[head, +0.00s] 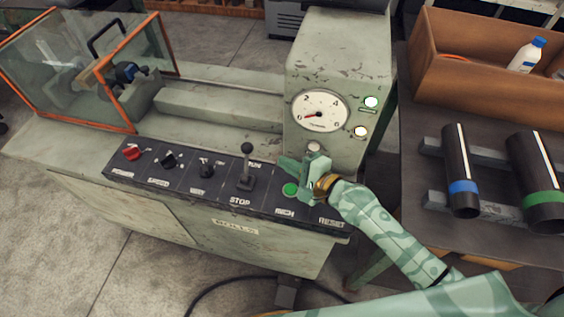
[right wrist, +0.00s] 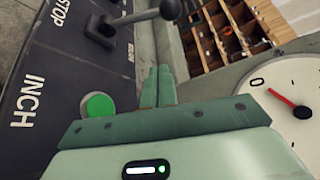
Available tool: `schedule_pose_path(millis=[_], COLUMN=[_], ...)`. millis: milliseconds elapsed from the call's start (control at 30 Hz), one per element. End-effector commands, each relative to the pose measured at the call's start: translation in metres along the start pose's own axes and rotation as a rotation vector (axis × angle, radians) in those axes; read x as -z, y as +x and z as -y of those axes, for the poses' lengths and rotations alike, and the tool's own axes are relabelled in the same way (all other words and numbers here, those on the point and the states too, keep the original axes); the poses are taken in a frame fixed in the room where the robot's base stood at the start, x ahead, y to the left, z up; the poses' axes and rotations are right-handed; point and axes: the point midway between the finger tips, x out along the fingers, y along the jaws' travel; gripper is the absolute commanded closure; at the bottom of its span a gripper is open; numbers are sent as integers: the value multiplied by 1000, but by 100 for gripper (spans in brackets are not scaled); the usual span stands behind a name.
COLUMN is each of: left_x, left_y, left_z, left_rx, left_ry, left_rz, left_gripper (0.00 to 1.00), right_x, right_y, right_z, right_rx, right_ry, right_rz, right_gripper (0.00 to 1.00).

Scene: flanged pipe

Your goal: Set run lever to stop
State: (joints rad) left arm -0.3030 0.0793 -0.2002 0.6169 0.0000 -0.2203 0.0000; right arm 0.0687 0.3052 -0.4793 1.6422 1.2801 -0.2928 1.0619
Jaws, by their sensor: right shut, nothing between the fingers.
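The run lever (head: 246,170) is a dark stick with a round knob on the black control panel. The STOP label is printed at its near side, and the knob points away from that label. In the right wrist view the lever (right wrist: 140,18) shows at the top, its knob near the upper edge. My right gripper (head: 285,162) is shut and empty, just right of the lever, above the panel near the green INCH button (head: 291,189). Its fingertips (right wrist: 158,75) are apart from the lever. My left gripper is out of view.
A red knob (head: 132,153) and dark knobs sit left on the panel. The gauge housing (head: 335,60) with a white dial (head: 320,110) rises behind my gripper. A clear orange-framed guard (head: 95,75) stands left. Pipes (head: 462,165) lie on a rack at right.

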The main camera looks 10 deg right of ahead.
Motion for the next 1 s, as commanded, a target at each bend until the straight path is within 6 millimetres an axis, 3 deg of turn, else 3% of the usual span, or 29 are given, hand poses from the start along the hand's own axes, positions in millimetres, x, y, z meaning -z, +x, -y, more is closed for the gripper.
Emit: schedule_pose_path(millis=[367, 433, 600, 1000], left_x=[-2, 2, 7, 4], left_y=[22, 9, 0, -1], left_z=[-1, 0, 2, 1], left_rx=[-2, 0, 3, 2], left_ry=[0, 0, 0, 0], left_rz=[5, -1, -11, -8], left_gripper=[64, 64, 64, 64], right_x=[0, -14, -32, -38], right_y=[81, 74, 67, 65], right_z=[-2, 2, 2, 0], right_rx=[1, 1, 1, 0], right_ry=[4, 4, 1, 0], right_rz=[1, 2, 1, -1], right_gripper=[100, 100, 100, 100])
